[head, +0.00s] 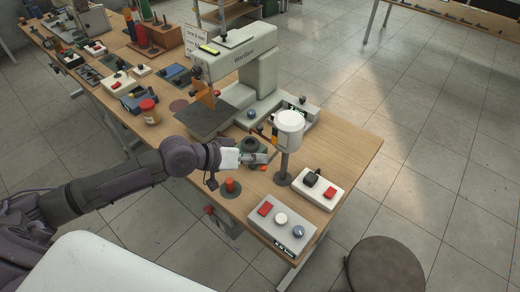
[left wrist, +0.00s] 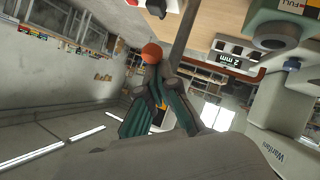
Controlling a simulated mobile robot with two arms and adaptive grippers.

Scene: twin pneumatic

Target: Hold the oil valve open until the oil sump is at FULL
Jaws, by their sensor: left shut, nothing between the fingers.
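My left gripper (head: 262,158) is shut and empty, beside the white cylinder's post. In the left wrist view its fingers (left wrist: 162,82) point at an orange-red ball-shaped knob (left wrist: 152,53), which may be the oil valve's handle. The knob is at the fingertips; I cannot tell if they touch. A small red-orange piece (head: 264,168) shows just below the fingertips in the head view. A dark green round part (head: 253,144) sits behind the gripper. A grey-green body with a FULL label (left wrist: 293,4), perhaps the oil sump, is cut off in the left wrist view; I see no level.
A white cylinder (head: 290,122) stands on a post at the right. Control boxes with red buttons (head: 282,222) and (head: 318,188) are in front. The Wanfan press (head: 245,65) stands behind. A red knob (head: 231,185) is near the front edge. A stool (head: 385,268) is at lower right.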

